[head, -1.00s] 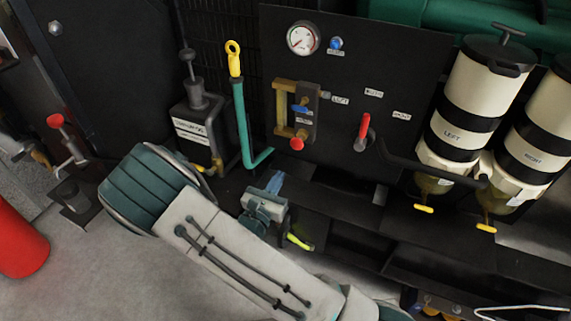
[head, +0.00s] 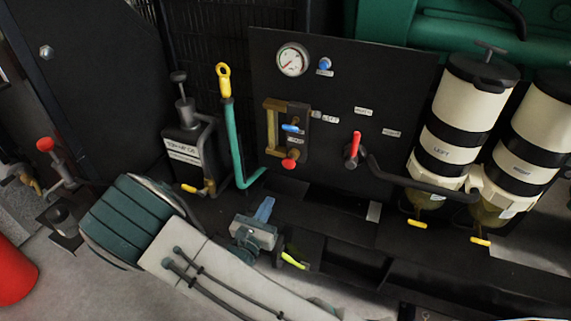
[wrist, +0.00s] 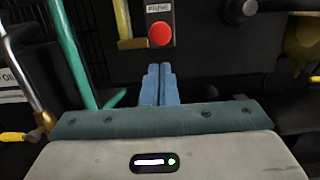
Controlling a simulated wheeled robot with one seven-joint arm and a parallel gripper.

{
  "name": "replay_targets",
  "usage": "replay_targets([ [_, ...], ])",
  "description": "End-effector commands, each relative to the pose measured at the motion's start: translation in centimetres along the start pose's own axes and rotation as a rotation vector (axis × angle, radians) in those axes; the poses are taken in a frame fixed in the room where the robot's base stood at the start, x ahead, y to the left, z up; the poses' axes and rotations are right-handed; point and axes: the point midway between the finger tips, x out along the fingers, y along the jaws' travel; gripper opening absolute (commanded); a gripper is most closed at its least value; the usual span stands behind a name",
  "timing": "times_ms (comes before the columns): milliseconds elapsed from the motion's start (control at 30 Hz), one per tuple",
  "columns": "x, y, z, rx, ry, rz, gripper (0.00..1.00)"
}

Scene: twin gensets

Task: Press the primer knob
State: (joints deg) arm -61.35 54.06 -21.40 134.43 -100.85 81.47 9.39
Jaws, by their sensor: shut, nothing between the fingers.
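The primer knob (head: 290,164) is a round red button at the foot of a dark block on the black panel, below a blue lever.
A teal pipe with a yellow-ringed dipstick (head: 225,100) stands left of the knob. A red-handled lever (head: 354,148) and a black hose (head: 410,188) are to its right. Two white filter canisters (head: 452,130) stand further right. A dark ledge runs below the panel.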

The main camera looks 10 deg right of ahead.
Motion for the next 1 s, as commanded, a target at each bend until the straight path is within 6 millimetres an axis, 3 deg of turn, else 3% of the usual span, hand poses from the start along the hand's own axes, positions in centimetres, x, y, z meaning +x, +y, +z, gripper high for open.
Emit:
replay_targets([
  [433, 0.0, 0.0, 0.0, 0.0, 0.0, -0.001, 0.0],
  [567, 0.5, -0.9, 0.5, 0.024, 0.011, -0.051, 0.0],
  [667, 1.4, -3.2, 1.4, 0.077, 0.037, -0.169, 0.0],
  [800, 2.4, -8.3, 3.2, 0.208, 0.103, -0.44, 0.0],
  [1000, 1.3, -15.5, 5.0, 0.45, 0.218, -0.858, 0.0],
])
